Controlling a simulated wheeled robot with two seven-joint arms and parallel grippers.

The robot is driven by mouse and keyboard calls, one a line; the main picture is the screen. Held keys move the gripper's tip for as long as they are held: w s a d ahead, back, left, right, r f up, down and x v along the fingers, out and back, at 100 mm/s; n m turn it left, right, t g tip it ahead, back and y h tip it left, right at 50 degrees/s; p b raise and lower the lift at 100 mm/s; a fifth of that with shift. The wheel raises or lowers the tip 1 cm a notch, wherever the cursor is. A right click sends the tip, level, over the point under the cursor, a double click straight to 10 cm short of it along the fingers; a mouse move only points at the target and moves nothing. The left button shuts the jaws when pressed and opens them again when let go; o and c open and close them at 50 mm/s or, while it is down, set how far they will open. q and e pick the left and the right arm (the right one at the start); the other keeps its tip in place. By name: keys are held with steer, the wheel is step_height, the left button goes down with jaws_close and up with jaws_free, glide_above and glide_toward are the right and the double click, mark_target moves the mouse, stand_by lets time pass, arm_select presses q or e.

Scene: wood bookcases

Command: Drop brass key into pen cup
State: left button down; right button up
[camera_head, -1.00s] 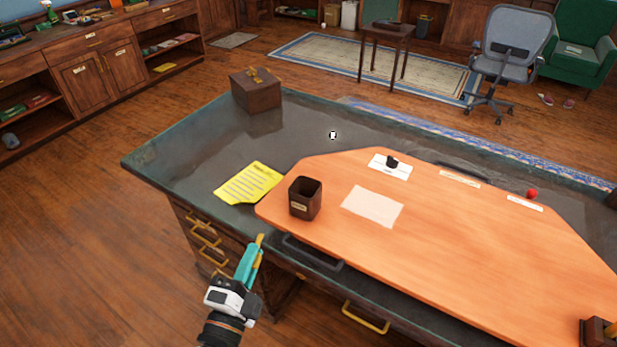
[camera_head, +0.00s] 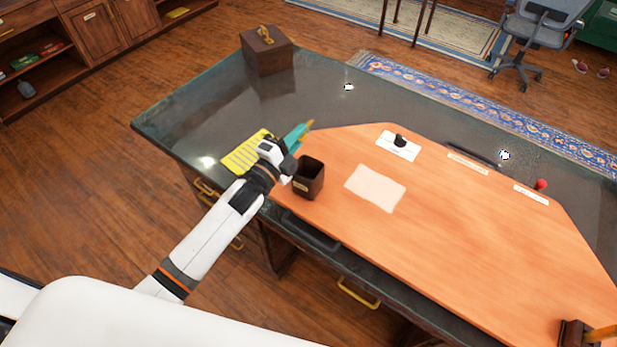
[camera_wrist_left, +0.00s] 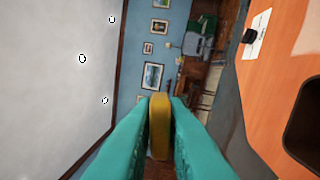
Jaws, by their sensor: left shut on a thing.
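The pen cup (camera_head: 309,180) is a dark square wooden cup, upright on the orange board at its left end. Its dark opening also shows at the right edge of the left wrist view (camera_wrist_left: 304,125). My left gripper (camera_head: 300,134), with teal fingers, is just behind and slightly left of the cup in the head view. It is shut on the brass key (camera_wrist_left: 159,124), which stands between the fingertips in the left wrist view. The key's tip also shows past the fingers in the head view (camera_head: 309,125). My right gripper is not in view.
A yellow note (camera_head: 243,156) lies left of the cup, partly behind my gripper. A pale sheet (camera_head: 375,188) and a white card with a black object (camera_head: 399,144) lie on the orange board (camera_head: 450,230). A wooden box (camera_head: 266,52) stands at the desk's far left corner.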

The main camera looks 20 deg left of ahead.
arm_select(q)
steer(key=shift+w+f, duration=0.15)
steer(key=f+b, duration=0.5)
steer(key=shift+s+f, duration=0.2)
steer(key=c, duration=1.4)
jaws_free()
steer(key=shift+o, duration=0.2)
steer(key=shift+s, duration=0.1)
